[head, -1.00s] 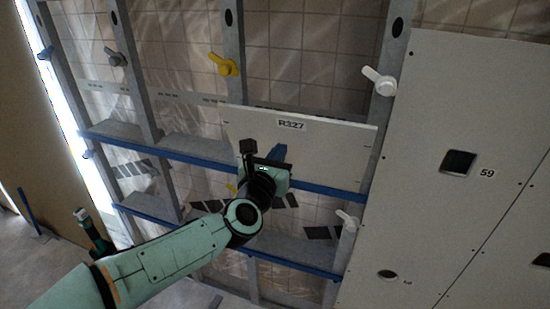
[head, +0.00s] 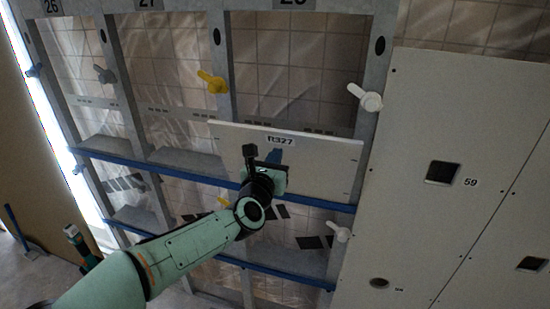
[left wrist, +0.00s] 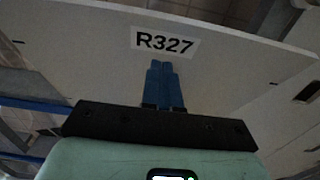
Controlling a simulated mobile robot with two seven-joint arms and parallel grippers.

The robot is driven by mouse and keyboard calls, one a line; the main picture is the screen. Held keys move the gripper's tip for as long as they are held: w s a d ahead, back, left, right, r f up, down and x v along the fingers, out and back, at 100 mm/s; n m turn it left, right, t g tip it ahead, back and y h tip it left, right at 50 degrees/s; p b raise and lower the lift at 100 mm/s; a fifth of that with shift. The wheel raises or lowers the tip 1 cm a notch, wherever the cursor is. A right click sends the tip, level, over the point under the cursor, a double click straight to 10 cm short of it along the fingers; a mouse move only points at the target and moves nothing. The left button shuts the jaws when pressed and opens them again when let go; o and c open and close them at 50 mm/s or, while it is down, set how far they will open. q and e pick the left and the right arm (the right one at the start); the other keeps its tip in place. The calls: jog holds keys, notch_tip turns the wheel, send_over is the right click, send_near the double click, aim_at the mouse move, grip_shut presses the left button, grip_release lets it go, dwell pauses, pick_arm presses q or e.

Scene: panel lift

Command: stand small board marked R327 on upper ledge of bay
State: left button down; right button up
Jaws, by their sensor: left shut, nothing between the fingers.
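The small board marked R327 (head: 318,160) is a pale panel standing on the blue-edged upper ledge (head: 180,171) of the bay, in the middle of the head view. Its top leans slightly away from the uprights or rests against them; I cannot tell which. My left gripper (head: 276,157) is in front of the board's face, below the label. In the left wrist view the board (left wrist: 225,75) fills the upper part, and the blue fingers of my left gripper (left wrist: 162,75) are shut together, with nothing between them, close to its face. Whether they touch it is unclear. My right gripper is not in view.
A yellow turn latch (head: 212,82) and a white one (head: 366,97) sit on the uprights above the board. A lower blue ledge (head: 285,270) runs beneath. Large panels marked 59 (head: 440,215) cover the right side. A brown panel (head: 30,150) stands at the left.

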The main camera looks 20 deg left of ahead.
pick_arm(q)
jog(key=shift+w, duration=0.8)
jog(key=shift+w, duration=0.35)
jog(key=shift+w+d, duration=0.1)
jog(key=shift+w, duration=1.45)
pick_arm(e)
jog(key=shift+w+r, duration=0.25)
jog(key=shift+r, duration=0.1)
pick_arm(q)
jog(key=shift+w+p, duration=0.75)
jog(key=shift+w, duration=1.2)
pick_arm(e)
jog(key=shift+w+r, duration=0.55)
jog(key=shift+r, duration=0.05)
pick_arm(q)
jog(key=shift+s, duration=0.15)
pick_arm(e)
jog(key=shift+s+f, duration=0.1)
